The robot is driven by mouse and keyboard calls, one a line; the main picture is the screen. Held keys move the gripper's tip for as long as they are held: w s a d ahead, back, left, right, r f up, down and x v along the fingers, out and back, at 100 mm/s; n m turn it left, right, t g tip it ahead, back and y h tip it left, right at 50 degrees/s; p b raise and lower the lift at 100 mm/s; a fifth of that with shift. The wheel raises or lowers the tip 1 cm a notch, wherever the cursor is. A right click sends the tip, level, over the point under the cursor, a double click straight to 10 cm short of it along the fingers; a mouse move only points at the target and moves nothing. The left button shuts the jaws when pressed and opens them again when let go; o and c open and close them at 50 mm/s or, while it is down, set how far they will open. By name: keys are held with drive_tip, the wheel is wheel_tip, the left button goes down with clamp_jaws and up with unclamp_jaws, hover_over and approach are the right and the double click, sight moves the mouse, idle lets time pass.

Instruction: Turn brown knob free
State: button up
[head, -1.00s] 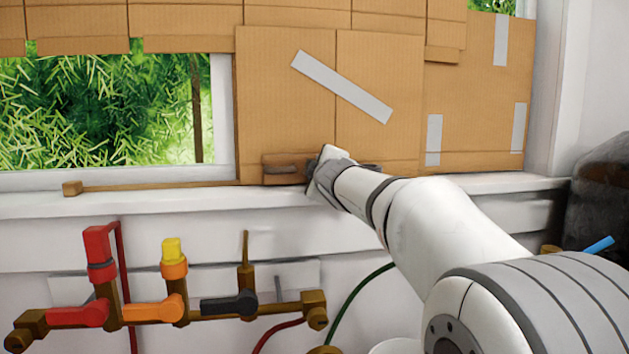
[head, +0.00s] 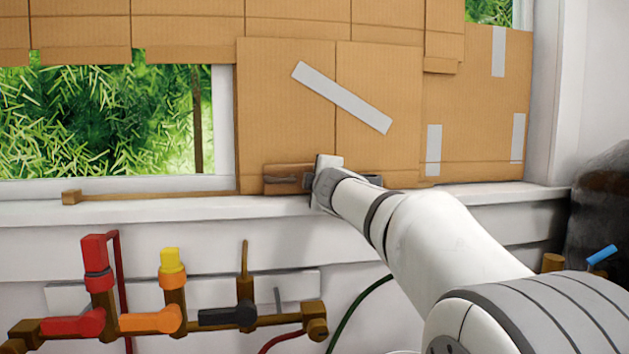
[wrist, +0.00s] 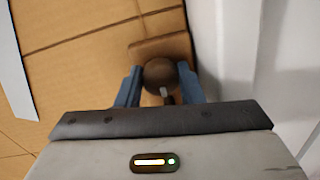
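The brown knob (wrist: 160,73) is round and dark. It sits against a small piece of cardboard at the foot of the cardboard-covered window, with a small grey pin at its lower edge. In the head view my gripper (head: 300,180) is at the brown block (head: 283,171) on the lower edge of the cardboard, above the sill. The knob is hidden there by my wrist and fingers.
Cardboard sheets (head: 380,80) with grey tape cover the window. The white sill (head: 150,207) runs below, with a thin wooden stick (head: 150,194) on it. Below are brown pipes with a red valve (head: 72,323), an orange valve (head: 150,319) and a black one (head: 228,316).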

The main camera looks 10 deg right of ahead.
drive_tip(key=shift+o, duration=0.9)
drive_tip(key=s, duration=0.7)
drive_tip(key=shift+s+r, duration=0.25)
drive_tip(key=shift+s, duration=0.15)
drive_tip(key=s+d+f+m+g+h+p, duration=0.25)
drive_tip(key=s+m+g+p, duration=0.2)
drive_tip(key=s+p, duration=0.3)
drive_tip(key=s+d+f+m+g+h+p, duration=0.1)
drive_tip(key=s+d+f+m+g+p, duration=0.15)
drive_tip(key=s+m+p, duration=0.45)
drive_tip(key=s+a+f+m+g+y+p, duration=0.1)
drive_tip(key=s+a+f+m+g+p, duration=0.1)
drive_tip(key=s, duration=0.6)
drive_tip(key=s+a+f+m+g+y+p, duration=0.2)
drive_tip(key=s+a+f+g+p, duration=0.1)
drive_tip(key=s+p, duration=0.5)
drive_tip(key=f+g, duration=0.1)
drive_tip(key=g, duration=0.1)
drive_tip(key=shift+a+f+m+g, duration=0.35)
drive_tip(key=shift+g, duration=0.05)
